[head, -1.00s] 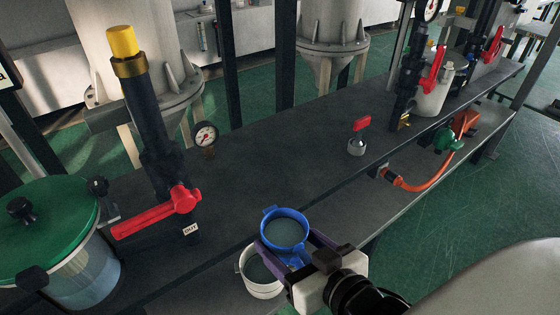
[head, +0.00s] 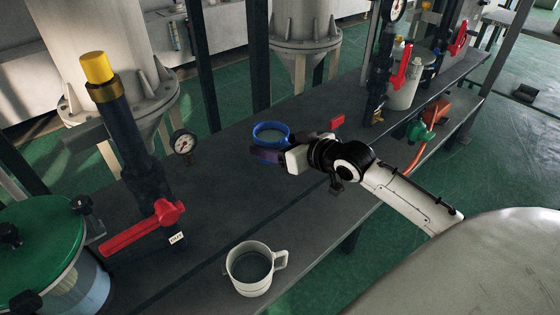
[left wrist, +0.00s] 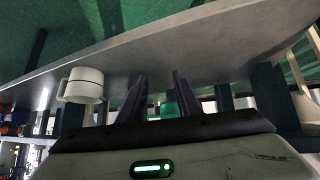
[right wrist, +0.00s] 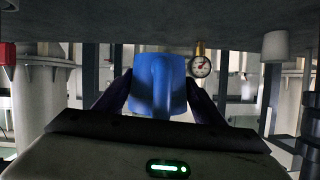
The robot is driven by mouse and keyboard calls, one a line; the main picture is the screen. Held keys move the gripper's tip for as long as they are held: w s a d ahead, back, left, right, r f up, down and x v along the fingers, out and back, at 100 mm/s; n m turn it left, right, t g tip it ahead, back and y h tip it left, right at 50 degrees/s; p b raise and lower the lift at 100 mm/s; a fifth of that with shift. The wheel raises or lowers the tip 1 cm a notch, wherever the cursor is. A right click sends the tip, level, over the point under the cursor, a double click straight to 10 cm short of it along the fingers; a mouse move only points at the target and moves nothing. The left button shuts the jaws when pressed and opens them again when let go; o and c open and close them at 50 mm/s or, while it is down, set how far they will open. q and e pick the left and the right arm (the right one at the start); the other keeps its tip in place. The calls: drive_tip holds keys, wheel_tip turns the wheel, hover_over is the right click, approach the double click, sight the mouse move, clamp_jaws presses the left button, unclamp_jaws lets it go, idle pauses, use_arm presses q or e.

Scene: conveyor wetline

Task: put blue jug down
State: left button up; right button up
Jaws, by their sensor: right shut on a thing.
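The blue jug (head: 271,126) is upright over the rear part of the dark bench, with liquid inside. My right gripper (head: 266,150) is shut on it from the front right. In the right wrist view, where the bench shows at the top, the blue jug (right wrist: 160,84) fills the space between the fingers, its handle towards the camera. I cannot tell whether its base touches the bench. My left gripper (left wrist: 160,88) shows in its own wrist view, fingers apart with nothing between them; it is not in the head view.
A white jug (head: 250,270) with liquid stands at the bench's front edge. A red valve lever (head: 145,228) and a green-lidded vessel (head: 45,240) are at left. A gauge (head: 183,144) stands behind, left of the blue jug. The bench (head: 215,205) between the jugs is clear.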

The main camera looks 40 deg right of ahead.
drive_tip(key=shift+w+d, duration=0.15)
drive_tip(key=shift+d, duration=0.1)
drive_tip(key=shift+f+b, duration=0.65)
drive_tip(key=shift+f, duration=4.05)
drive_tip(key=shift+f, duration=0.15)
drive_tip(key=o, duration=1.5)
drive_tip(key=shift+o, duration=0.2)
drive_tip(key=p+v, duration=0.2)
drive_tip(key=v, duration=1)
drive_tip(key=s+a+f+n+g, duration=0.1)
drive_tip(key=s+a+f+g, duration=0.1)
drive_tip(key=s+a+f, duration=0.6)
drive_tip(key=s+a+f+g, duration=0.2)
drive_tip(key=s+a+f, duration=0.6)
drive_tip(key=a+f, duration=0.4)
drive_tip(key=shift+n+g+y, duration=0.4)
